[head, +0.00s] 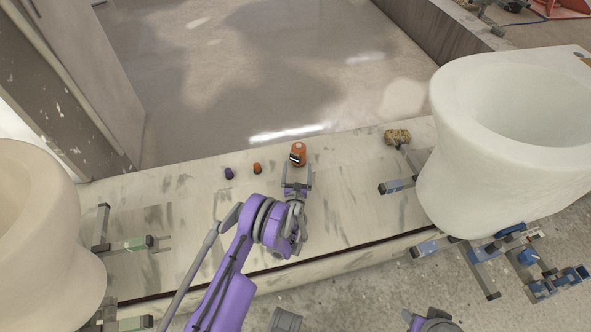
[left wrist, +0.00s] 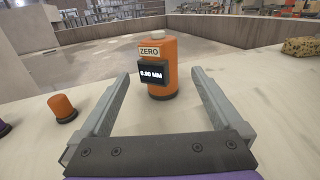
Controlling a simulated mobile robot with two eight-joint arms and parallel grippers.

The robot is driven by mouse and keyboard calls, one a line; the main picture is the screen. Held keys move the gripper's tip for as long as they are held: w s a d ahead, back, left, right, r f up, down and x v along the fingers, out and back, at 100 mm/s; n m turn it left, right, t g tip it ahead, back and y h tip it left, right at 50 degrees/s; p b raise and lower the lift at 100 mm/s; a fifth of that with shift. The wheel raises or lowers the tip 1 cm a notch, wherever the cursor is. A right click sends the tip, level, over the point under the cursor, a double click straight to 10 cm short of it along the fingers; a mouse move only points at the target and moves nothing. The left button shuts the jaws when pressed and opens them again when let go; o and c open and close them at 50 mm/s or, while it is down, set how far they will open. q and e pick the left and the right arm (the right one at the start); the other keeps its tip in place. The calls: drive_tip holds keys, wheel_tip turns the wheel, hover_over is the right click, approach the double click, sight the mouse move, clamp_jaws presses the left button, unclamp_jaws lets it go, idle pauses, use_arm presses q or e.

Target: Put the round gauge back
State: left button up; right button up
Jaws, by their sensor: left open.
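The round gauge (head: 298,153) is an orange cylinder standing upright on the pale stained bench top (head: 340,190). In the left wrist view the gauge (left wrist: 160,68) shows a ZERO label, a dark display that appears to read 0.20 MM, and a pale button on top. My left gripper (head: 296,170) is open and points at the gauge. In the left wrist view the gauge stands between the lines of the two fingers, near their tips, with a gap on both sides. Nothing is held.
A small orange piece (head: 257,168) and a small purple piece (head: 229,173) stand left of the gauge. A tan sponge (head: 397,136) lies to the right. Large white ceramic bowls stand at left (head: 35,230) and right (head: 470,150), with clamp-like supports beside them.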

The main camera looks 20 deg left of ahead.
use_arm(q)
drive_tip(key=shift+s+d, duration=0.1)
drive_tip(key=shift+s, duration=0.2)
drive_tip(key=s+a+r+n+g+y, duration=0.1)
drive_tip(key=s+a+r+n+g, duration=0.1)
drive_tip(key=r+n, duration=0.65)
drive_tip(key=s+a+r+n+g+y, duration=0.25)
drive_tip(key=r+n, duration=0.35)
drive_tip(key=r, duration=0.5)
drive_tip(key=s+d+r+n+g+h, duration=0.1)
drive_tip(key=s+r+n+g, duration=0.1)
drive_tip(key=s+r+n, duration=0.3)
drive_tip(key=s+d+r+n+g+h, duration=0.1)
drive_tip(key=s+n+g, duration=0.15)
drive_tip(key=s, duration=0.55)
drive_tip(key=s+d+f+n+g+h, duration=0.1)
drive_tip(key=s+d+n+h, duration=0.2)
drive_tip(key=s, duration=0.9)
drive_tip(key=s+d+f+n+g+h, duration=0.1)
drive_tip(key=s+d+n+h, duration=0.3)
drive_tip(key=s, duration=0.9)
drive_tip(key=d+n+g, duration=0.1)
drive_tip(key=d+n, duration=0.2)
drive_tip(key=d, duration=0.2)
drive_tip(key=shift+f+g, duration=0.15)
drive_tip(key=shift+g, duration=0.15)
